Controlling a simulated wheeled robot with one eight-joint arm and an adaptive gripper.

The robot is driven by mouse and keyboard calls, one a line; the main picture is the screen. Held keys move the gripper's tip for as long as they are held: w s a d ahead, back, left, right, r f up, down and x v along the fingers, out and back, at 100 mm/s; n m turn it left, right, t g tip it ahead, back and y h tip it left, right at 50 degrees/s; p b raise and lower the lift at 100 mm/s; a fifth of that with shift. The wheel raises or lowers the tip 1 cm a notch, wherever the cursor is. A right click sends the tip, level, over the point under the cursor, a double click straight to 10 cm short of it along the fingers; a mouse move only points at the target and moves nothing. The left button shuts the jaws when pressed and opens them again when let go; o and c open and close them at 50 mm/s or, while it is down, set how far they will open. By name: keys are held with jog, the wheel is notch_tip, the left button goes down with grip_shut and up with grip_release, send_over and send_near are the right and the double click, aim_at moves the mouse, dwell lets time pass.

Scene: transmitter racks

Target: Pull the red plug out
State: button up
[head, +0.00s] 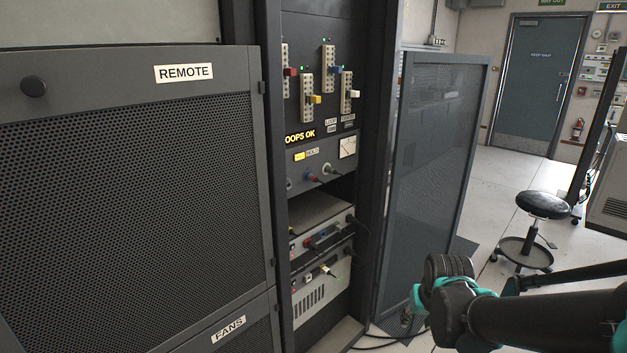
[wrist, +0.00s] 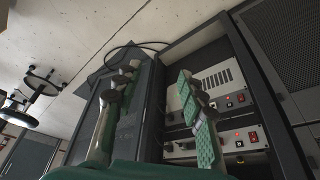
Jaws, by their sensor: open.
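In the head view a red plug (head: 290,71) sits in the leftmost pale strip (head: 285,84) on the rack's upper panel. A blue plug (head: 336,69), a yellow plug (head: 314,99) and a white plug (head: 352,94) sit in neighbouring strips. My arm is at the lower right of the head view, apart from the rack and lower than the red plug. In the wrist view my gripper (wrist: 158,72) is open, with a wide gap and nothing between its fingers. I cannot make out the red plug in the wrist view.
Lower rack units carry coloured plugs and cables (head: 324,236). An open mesh door (head: 432,170) stands right of the rack, between it and the open floor. A mesh cabinet (head: 130,190) adjoins on the left. A black stool (head: 543,205) stands on the floor at right.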

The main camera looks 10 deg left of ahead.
jog(key=w+a+r+t+y, duration=0.1)
jog(key=w+a+r+y, duration=0.4)
jog(key=w+a, duration=0.5)
jog(key=m+t+y, duration=0.6)
jog(key=y, duration=0.3)
send_near(318, 180)
jog(key=shift+w+a+f, duration=0.3)
jog(key=shift+w+a, duration=0.2)
jog(key=shift+w, duration=0.15)
jog(key=shift+x, duration=4.5)
jog(key=shift+r, duration=0.15)
grip_shut()
jog(key=shift+s, duration=0.1)
